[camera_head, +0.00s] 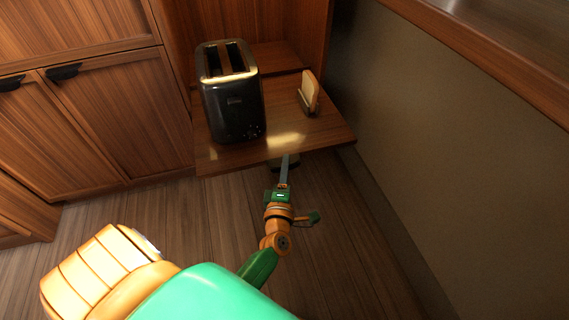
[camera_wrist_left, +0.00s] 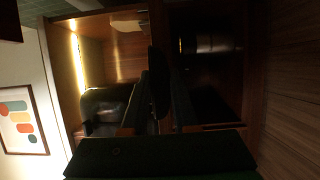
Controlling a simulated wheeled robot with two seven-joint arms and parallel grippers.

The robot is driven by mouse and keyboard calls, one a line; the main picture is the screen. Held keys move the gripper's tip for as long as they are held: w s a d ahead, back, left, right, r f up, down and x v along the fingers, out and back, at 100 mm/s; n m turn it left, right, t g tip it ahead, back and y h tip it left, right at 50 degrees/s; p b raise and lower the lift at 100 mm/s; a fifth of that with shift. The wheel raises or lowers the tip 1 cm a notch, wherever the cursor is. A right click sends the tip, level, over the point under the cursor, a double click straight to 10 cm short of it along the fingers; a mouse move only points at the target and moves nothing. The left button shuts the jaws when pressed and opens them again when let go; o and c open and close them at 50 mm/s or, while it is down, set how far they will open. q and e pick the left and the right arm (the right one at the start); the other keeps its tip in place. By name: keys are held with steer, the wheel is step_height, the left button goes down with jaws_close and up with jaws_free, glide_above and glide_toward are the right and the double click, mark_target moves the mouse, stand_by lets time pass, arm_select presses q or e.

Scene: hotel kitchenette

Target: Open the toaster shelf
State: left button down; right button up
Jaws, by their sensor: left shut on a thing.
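The wooden toaster shelf (camera_head: 222,157) juts out of its cabinet niche in the head view. A black toaster (camera_head: 232,105) with a pale metal top stands upright on its left part. A rack with a slice of bread (camera_head: 310,92) stands to the right of the toaster. My left gripper (camera_head: 286,162) reaches up to the shelf's front edge and is shut on the dark handle (camera_head: 277,163) below that edge. In the left wrist view the handle (camera_wrist_left: 158,85) shows as a dark shape between the fingers (camera_wrist_left: 158,110). My right gripper is out of view.
Wooden cabinet doors (camera_head: 120,110) with dark handles stand left of the shelf. A grey wall panel (camera_head: 440,150) closes off the right side, below a wooden counter edge (camera_head: 490,60). Bare wooden floor (camera_head: 160,210) lies in front of the shelf.

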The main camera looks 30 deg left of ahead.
arm_select(q)
steer(key=shift+s+d+f, duration=0.15)
steer(key=shift+s+d, duration=0.3)
steer(key=shift+d, duration=0.1)
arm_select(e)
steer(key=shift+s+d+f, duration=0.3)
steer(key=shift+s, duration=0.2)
arm_select(q)
steer(key=c, duration=0.8)
jaws_free()
steer(key=shift+w+f, duration=0.1)
steer(key=shift+o, duration=0.2)
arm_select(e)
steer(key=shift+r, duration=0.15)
arm_select(q)
steer(key=p+v, duration=0.1)
steer(key=v, duration=0.6)
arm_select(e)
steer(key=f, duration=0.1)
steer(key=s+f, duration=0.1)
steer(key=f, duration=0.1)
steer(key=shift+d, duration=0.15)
